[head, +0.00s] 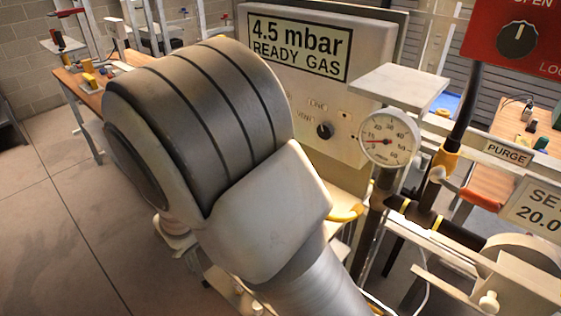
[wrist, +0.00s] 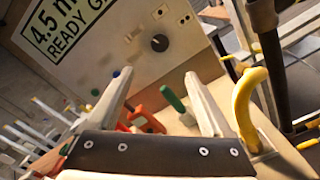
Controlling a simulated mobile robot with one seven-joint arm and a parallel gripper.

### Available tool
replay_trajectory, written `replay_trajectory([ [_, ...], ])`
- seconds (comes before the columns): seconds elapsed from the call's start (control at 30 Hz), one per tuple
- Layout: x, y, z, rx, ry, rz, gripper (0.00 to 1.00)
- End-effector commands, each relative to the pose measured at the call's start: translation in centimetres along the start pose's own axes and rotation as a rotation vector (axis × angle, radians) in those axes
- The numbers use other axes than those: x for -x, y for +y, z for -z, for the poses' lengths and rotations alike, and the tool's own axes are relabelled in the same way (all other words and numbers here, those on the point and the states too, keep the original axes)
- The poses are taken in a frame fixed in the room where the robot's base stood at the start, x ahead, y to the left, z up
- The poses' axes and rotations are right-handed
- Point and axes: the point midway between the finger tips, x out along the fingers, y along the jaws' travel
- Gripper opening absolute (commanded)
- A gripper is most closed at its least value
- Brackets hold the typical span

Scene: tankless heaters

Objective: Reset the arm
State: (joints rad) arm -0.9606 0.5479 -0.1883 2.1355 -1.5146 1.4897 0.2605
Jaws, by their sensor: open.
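My arm's large dark-banded joint fills the left and middle of the head view, and the gripper is hidden there. In the wrist view my gripper (wrist: 160,92) has its two pale fingers spread apart with nothing between them at the tips. Beyond the fingers stands a beige control panel (wrist: 135,50) with a "READY GAS" display and a dark knob. The same panel (head: 365,90) shows in the head view, reading "4.5 mbar READY GAS", behind my arm.
A round gauge (head: 388,138) stands right of the panel, near a red box (head: 515,35) with a knob. A yellow curved handle (wrist: 243,100) is close to the right finger. Red and green handled items (wrist: 145,118) lie beyond the gripper. Floor (head: 60,240) at left is clear.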

Motion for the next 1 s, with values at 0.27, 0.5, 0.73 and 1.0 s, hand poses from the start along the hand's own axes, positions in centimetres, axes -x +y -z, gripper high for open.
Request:
replay_trajectory([
  [0.27,0.1,0.0,0.0,0.0,0.0,0.0,0.84],
  [0.5,-0.4,-0.3,-0.7,-0.011,-0.002,0.031,0.84],
  [0.73,-3.2,-4.0,-5.8,-0.119,-0.01,0.302,0.84],
  [1.0,-3.9,-9.9,-12.0,-0.337,0.014,0.691,0.84],
])
